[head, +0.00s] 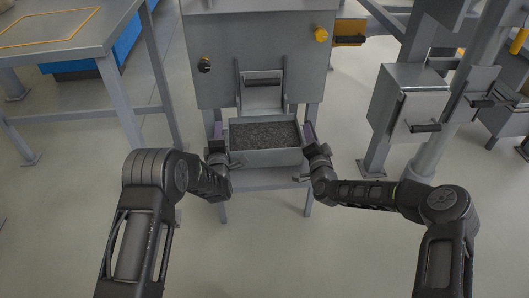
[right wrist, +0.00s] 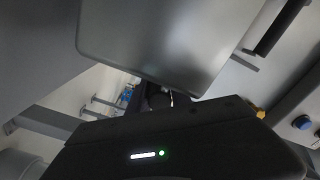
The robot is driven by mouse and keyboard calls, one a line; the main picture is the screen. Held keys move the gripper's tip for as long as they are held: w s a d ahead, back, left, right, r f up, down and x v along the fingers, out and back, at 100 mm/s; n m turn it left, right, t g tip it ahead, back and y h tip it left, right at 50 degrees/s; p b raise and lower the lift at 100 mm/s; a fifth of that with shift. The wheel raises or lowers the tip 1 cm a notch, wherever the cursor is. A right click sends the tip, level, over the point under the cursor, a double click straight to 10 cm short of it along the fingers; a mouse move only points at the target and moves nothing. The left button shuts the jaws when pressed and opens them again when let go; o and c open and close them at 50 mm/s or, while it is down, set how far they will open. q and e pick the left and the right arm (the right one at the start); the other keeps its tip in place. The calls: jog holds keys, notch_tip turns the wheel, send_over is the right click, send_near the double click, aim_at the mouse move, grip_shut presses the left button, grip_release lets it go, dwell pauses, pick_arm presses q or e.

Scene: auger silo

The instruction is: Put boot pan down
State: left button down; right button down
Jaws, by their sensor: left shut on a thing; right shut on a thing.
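The boot pan (head: 265,157) is a grey metal tray filled with dark granular material. In the head view it sits level under the chute opening of the grey machine, at or just above a low shelf; I cannot tell whether it touches. My left gripper (head: 219,158) is shut at the pan's left end. My right gripper (head: 311,150) is shut at the pan's right end. The fingertips are mostly hidden. In the right wrist view a grey metal panel, probably the pan's side (right wrist: 155,40), fills the upper middle; the fingers are not clear there.
The low shelf (head: 265,179) is below. A steel table (head: 60,35) stands at left, a grey box with a handle (head: 408,105) at right. The near floor is clear.

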pick_arm(q)
jog(key=shift+w+r, duration=0.15)
jog(key=shift+r, duration=0.15)
pick_arm(e)
jog(key=shift+w+r, duration=0.1)
jog(key=shift+r, duration=0.05)
